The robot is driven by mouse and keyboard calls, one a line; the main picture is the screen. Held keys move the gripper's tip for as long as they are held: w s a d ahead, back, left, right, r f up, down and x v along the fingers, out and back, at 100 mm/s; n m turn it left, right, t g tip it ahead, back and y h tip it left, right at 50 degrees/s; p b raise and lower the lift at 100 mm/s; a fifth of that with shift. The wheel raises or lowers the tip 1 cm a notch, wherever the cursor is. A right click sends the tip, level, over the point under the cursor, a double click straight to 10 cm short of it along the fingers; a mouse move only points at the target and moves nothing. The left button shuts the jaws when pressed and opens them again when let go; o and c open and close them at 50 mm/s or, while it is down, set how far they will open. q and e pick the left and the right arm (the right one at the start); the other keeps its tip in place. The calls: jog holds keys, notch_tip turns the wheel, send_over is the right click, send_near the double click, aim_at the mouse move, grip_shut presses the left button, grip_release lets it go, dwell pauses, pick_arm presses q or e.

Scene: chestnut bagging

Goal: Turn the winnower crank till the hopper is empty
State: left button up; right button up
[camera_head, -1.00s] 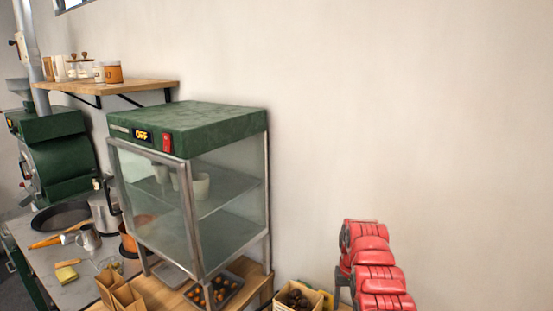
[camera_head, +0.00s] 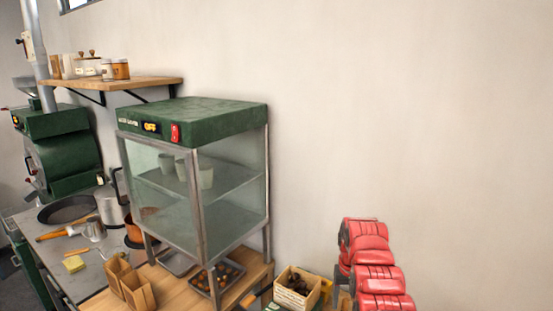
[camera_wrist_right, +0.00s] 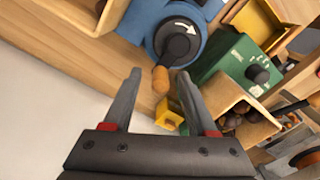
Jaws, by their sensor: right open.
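In the right wrist view, the winnower shows as a blue housing (camera_wrist_right: 150,14) with a black round crank hub (camera_wrist_right: 178,43) marked by a white curved arrow. A wooden crank handle (camera_wrist_right: 160,82) sticks out from the hub. My right gripper (camera_wrist_right: 158,76) is open, and the handle appears between its two fingertips; I cannot tell whether they touch it. The hopper's contents cannot be made out. In the head view, my red right arm reaches in at the lower right, and the winnower does not show. My left gripper is in neither current view.
A wooden box of dark chestnuts (camera_head: 297,288) stands near my right arm. A green box with a black knob (camera_wrist_right: 240,65) sits beside the winnower. A green-topped glass cabinet (camera_head: 195,118) stands on the wooden table, with a tray (camera_head: 232,283) under it and paper bags (camera_head: 138,290) beside it.

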notch_tip(320, 180, up, 7)
jog(key=shift+f, duration=0.15)
grip_shut()
dwell(0.5)
dwell(1.1)
